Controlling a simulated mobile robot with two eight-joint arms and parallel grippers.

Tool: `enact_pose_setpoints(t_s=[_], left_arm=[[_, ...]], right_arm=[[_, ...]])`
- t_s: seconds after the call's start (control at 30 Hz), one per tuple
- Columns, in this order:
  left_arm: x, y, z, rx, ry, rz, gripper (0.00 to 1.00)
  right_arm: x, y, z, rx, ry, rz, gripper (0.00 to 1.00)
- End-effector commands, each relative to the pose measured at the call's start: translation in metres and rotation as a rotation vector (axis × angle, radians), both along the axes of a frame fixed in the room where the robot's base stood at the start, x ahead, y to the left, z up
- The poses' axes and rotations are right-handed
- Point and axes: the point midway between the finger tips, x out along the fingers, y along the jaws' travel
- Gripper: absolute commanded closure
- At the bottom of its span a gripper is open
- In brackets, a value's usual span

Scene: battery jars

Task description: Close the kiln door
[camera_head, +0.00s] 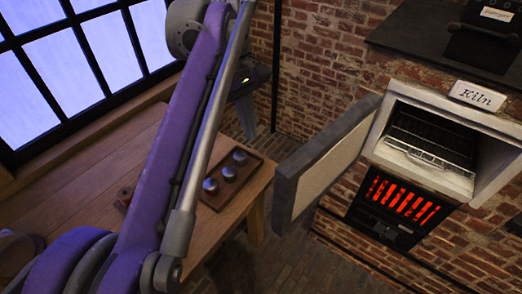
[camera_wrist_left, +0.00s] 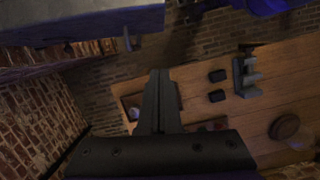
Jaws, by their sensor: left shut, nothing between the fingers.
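The kiln (camera_head: 465,122) is set in the brick wall on the right of the head view, with its pale chamber and wire rack exposed. Its door (camera_head: 332,165), a thick grey slab with a pale inner face, stands wide open, swung out to the left of the opening. My left arm crosses the head view; its fingers are hard to make out there. In the left wrist view my left gripper (camera_wrist_left: 158,76) is shut and empty. A grey panel with a stub at upper left there may be the door, apart from the fingers. My right gripper is not in view.
A wooden table (camera_head: 95,175) stands at left under the window, with a dark tray (camera_head: 212,198) of several round-topped jars near its edge. Red bars (camera_head: 400,200) glow below the kiln. A dark machine (camera_head: 500,35) stands on the ledge above. Floor between table and door looks clear.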

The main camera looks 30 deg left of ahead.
Motion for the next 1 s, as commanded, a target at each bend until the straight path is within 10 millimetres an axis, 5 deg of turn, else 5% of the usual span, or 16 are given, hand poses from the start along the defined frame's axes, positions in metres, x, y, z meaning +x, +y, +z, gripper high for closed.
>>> enact_pose_setpoints(t_s=[0.53,0.7,1.0], left_arm=[[-0.007,-0.024,-0.099,0.000,0.000,-0.003,1.00],[-0.014,-0.050,-0.095,0.000,-0.002,-0.007,1.00],[-0.017,-0.063,-0.096,0.000,-0.001,-0.003,1.00]], right_arm=[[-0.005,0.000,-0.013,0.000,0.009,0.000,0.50],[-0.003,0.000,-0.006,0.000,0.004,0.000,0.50],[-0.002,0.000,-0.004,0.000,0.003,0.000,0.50]])
